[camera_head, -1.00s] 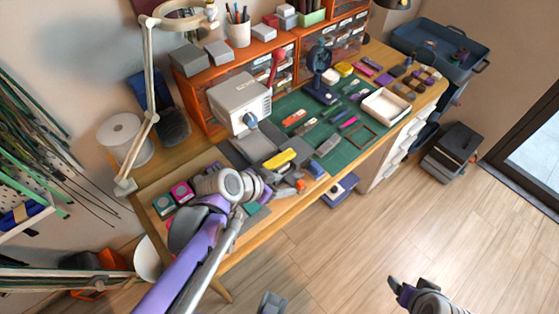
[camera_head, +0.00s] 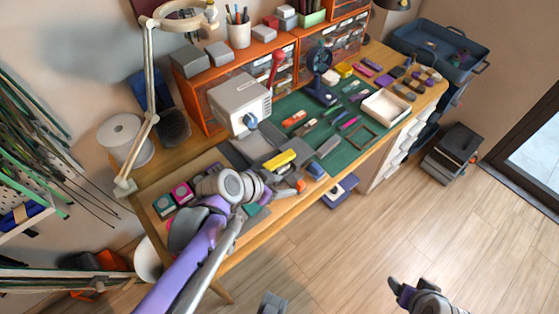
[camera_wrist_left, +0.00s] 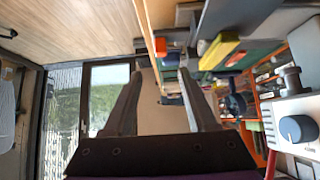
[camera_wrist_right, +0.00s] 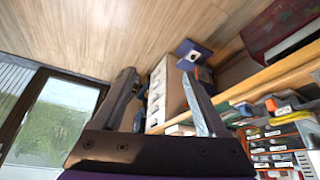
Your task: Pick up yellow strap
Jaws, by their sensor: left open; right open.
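The yellow strap (camera_head: 279,159) lies at the front of the workbench, on or against grey equipment beside the green mat. It also shows in the left wrist view (camera_wrist_left: 218,51), right of my left fingers. My left gripper (camera_wrist_left: 160,76) is open with nothing between its fingers. In the head view my left gripper (camera_head: 285,191) is close to the strap, on its near side, apart from it and partly hidden by its own wrist. My right gripper (camera_wrist_right: 159,72) is open and empty. In the head view the right gripper (camera_head: 397,284) is low at the right, over the floor, far from the strap.
A grey-white machine with a knob (camera_head: 239,103) stands behind the strap. The green mat (camera_head: 340,157) holds several small tools and straps. A white tray (camera_head: 386,107) lies farther right. Pink and teal boxes (camera_head: 181,192) sit left of my left wrist.

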